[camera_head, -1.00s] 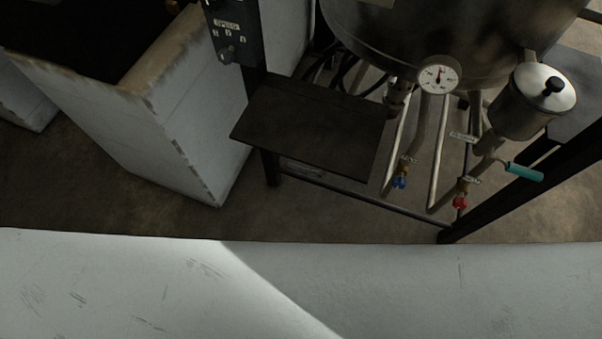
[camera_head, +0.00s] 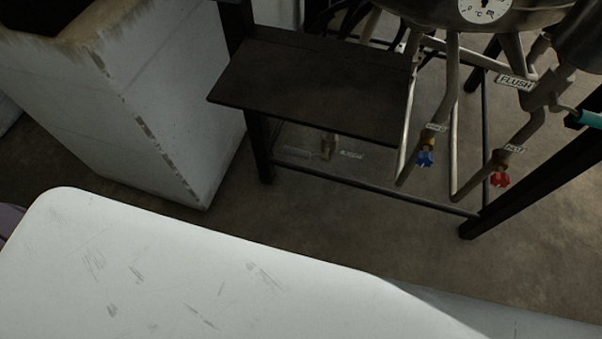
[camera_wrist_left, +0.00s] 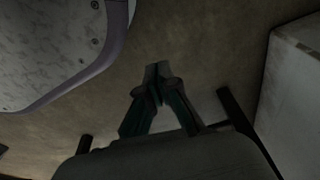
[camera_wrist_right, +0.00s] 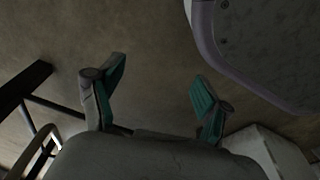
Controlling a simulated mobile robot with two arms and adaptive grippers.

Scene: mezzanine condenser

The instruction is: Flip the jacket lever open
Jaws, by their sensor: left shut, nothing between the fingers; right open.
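No lever that I can clearly read as the jacket lever shows. In the head view a small brass fitting (camera_head: 328,147) sits low under the dark shelf, with a label (camera_head: 351,155) beside it too small to read. A blue valve handle (camera_head: 425,158) and a red valve handle (camera_head: 500,180) hang on pipes under the steel vessel (camera_head: 430,12). A teal handle (camera_head: 590,119) is at the right edge, near a FLUSH label (camera_head: 515,82). My left gripper (camera_wrist_left: 158,85) is shut and empty over the floor. My right gripper (camera_wrist_right: 158,80) is open and empty. Neither gripper shows in the head view.
The dark shelf (camera_head: 315,85) juts out above the brass fitting. A black frame with a low bar (camera_head: 370,189) stands around the pipes. A white-grey block (camera_head: 130,110) stands left of the shelf. Bare floor (camera_head: 330,225) lies in front of the frame.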

